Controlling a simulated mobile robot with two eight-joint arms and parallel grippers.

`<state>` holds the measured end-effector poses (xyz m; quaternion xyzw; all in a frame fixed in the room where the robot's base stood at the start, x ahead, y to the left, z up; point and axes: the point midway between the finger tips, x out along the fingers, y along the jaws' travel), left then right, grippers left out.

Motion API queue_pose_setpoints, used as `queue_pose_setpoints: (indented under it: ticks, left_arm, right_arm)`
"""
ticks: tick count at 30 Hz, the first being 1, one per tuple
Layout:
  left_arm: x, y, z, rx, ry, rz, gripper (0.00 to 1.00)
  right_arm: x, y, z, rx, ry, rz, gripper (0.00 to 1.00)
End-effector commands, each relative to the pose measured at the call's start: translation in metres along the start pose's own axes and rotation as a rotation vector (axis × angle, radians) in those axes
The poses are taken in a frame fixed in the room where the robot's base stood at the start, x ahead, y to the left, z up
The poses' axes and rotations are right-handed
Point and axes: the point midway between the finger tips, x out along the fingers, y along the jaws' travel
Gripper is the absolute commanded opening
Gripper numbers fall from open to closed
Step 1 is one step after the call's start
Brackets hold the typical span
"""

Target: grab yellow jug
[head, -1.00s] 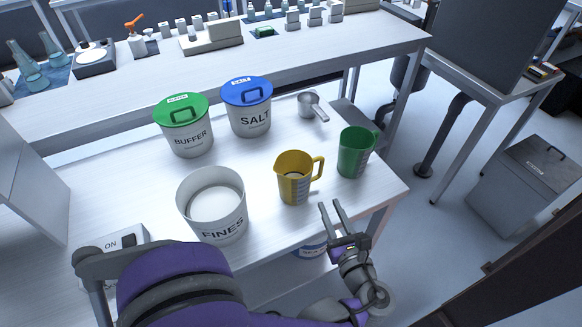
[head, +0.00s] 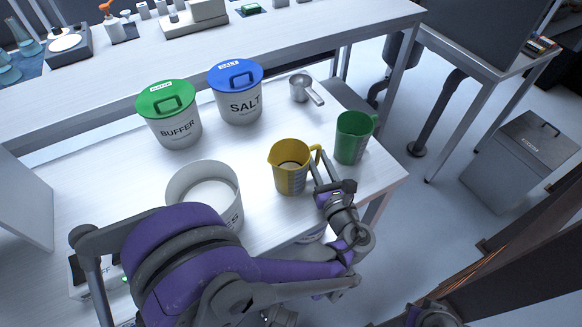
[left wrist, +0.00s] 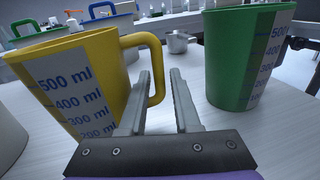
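The yellow jug (head: 290,168) stands upright on the white table, its handle facing right toward my left gripper. My left gripper (head: 324,172) is open at the handle side of the jug. In the left wrist view the yellow jug (left wrist: 75,85) is at left, and its handle (left wrist: 157,68) shows between the two spread fingers of the left gripper (left wrist: 160,85). I cannot tell whether a finger touches the handle. My right gripper is out of view; only part of what looks like my right arm shows at the bottom.
A green jug (head: 352,138) stands close on the right of my left gripper. A white FINES tub (head: 205,172) is left of the yellow jug, partly hidden by my arm. BUFFER (head: 172,118) and SALT (head: 238,98) tubs and a metal scoop (head: 302,88) stand behind.

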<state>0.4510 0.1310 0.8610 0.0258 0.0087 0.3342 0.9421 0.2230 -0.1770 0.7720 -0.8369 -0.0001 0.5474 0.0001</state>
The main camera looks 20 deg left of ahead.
Motion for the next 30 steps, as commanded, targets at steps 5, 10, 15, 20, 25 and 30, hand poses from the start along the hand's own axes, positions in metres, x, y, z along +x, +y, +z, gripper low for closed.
queue_pose_setpoints:
  ticks: [5, 10, 15, 20, 25, 30]
  left_arm:
    - [0.028, 0.001, 0.000, 0.001, -0.001, 0.004, 0.31]
    - [0.037, 0.001, 0.000, 0.000, 0.000, 0.001, 0.31]
    - [0.037, 0.000, 0.000, 0.000, 0.000, 0.001, 0.31]
    - [0.037, 0.000, 0.000, 0.000, 0.000, 0.001, 0.04]
    - [0.036, 0.000, 0.000, 0.000, 0.000, 0.001, 0.00]
    - [0.036, 0.000, 0.000, -0.001, 0.000, 0.001, 0.00]
  right_arm:
    - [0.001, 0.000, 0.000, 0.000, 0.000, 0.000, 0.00]
    - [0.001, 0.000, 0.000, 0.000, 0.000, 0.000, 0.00]
    - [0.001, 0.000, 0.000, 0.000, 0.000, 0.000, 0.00]
    - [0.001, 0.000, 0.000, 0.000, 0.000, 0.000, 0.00]
    - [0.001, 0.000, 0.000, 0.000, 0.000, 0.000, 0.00]
    - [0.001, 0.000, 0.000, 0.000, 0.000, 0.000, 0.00]
